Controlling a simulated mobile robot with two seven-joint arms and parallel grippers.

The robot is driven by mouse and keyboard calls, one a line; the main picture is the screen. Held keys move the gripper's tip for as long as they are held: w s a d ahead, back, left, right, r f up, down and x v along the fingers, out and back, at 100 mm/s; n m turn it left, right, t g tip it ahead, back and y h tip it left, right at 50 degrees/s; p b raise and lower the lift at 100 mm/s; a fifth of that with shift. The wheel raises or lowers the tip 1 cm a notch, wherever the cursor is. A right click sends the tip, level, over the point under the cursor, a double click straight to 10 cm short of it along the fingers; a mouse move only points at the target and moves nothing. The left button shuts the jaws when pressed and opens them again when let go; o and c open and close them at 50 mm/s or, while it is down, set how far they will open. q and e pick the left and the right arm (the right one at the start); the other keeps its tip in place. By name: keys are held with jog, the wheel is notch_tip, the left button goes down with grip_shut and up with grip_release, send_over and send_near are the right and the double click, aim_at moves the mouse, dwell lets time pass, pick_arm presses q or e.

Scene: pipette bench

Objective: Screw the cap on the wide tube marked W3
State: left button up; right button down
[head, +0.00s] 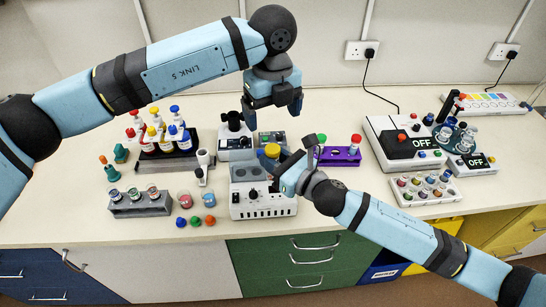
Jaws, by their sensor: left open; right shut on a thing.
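My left gripper (272,106) is open and empty, pointing down above the middle of the bench. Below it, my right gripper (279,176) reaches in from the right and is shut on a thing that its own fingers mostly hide. A yellow cap (271,151) shows right at the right gripper's fingers, apparently on top of the held tube. The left gripper is above this cap and apart from it. The marking W3 cannot be read anywhere.
A white device (262,208) stands under the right gripper. A purple rack (340,158) holds capped tubes. The front right bench strip is clear.

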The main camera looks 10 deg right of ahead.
pick_arm(q)
notch_tip(320, 180, up, 8)
jog(key=shift+f, duration=0.15)
dwell(0.3)
